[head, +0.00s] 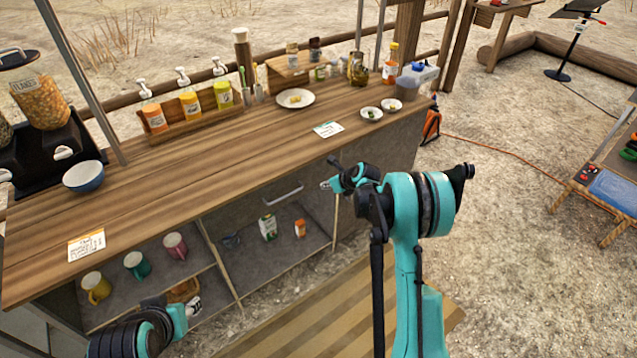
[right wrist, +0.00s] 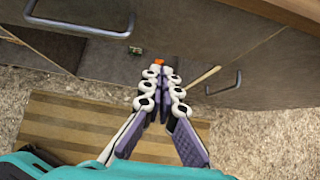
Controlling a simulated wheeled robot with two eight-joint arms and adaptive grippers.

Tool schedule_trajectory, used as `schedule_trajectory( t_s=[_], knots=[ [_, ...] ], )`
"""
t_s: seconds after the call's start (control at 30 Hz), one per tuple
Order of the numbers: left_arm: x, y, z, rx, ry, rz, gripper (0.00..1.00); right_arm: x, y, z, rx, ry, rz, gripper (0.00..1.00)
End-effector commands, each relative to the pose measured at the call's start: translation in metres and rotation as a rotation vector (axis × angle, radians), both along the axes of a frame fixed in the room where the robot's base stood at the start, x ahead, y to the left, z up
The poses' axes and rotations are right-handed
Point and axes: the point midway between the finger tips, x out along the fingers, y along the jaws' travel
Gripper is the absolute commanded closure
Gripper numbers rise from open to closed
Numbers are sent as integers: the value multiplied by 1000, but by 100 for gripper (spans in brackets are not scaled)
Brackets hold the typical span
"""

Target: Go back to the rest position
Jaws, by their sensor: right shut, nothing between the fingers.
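My right gripper (head: 327,184) is in front of the wooden counter (head: 225,162), apart from it, at the end of the raised teal right arm. In the right wrist view the right gripper (right wrist: 165,75) is shut, with its fingers together and nothing between them. My left arm shows only in part at the bottom left of the head view.
Mugs (head: 135,265) stand on the shelf below. A striped mat (head: 300,320) lies on the ground. Sandy ground at right is mostly open.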

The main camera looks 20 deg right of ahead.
Motion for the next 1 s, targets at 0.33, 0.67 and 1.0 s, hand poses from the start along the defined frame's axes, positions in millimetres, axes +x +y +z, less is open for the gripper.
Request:
schedule_trajectory(
  t_s=[0.33,0.67,1.0],
  knots=[
    [0,0,14,0,0,0,60,-26,-10,27,0,1,0,100],
    [0,0,14,0,0,0,60,-51,7,70,-181,-38,175,100],
    [0,0,14,0,0,0,60,-170,56,173,-820,-164,844,100]
  ],
)
